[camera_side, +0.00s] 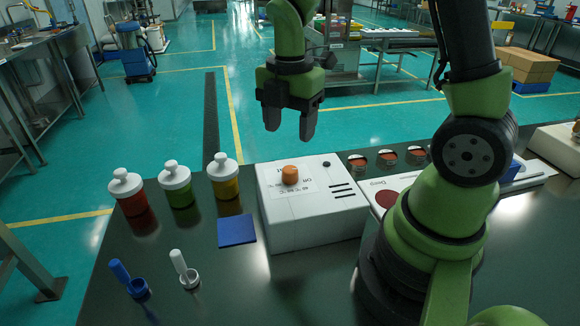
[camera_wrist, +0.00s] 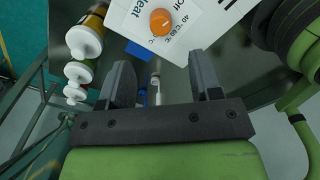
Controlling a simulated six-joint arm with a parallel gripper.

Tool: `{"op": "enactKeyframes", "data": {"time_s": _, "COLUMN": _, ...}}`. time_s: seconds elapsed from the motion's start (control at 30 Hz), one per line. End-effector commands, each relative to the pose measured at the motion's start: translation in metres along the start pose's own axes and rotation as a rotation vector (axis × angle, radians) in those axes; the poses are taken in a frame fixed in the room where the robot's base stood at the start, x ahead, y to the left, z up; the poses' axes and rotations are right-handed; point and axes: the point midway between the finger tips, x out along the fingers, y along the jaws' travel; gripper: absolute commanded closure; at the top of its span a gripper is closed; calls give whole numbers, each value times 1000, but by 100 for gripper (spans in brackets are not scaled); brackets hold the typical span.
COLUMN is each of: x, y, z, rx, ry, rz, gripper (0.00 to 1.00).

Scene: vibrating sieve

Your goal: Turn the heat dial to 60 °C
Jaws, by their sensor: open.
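The heat dial is an orange round knob (camera_side: 290,175) on top of a white box (camera_side: 310,215) with a printed temperature label. In the wrist view the orange dial (camera_wrist: 162,22) shows at the top, with "40 °C" and "60 °C" printed beside it. I cannot make out where the dial points. My gripper (camera_side: 291,124) hangs in the air above the dial, fingers down, apart from it. In the wrist view its two fingers (camera_wrist: 163,82) are spread with nothing between them.
Jars with red (camera_side: 131,195), green (camera_side: 176,185) and yellow (camera_side: 224,177) contents stand left of the box. Several small dishes (camera_side: 387,158) sit behind right. My arm stands at right.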

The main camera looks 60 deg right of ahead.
Motion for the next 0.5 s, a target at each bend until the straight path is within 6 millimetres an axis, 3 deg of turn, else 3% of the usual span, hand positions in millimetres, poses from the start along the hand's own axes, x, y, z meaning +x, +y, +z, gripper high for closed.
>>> {"op": "enactKeyframes", "data": {"time_s": 0.5, "x": 83, "y": -1, "z": -1, "rx": 4, "ry": 1, "rz": -3, "gripper": 42}}
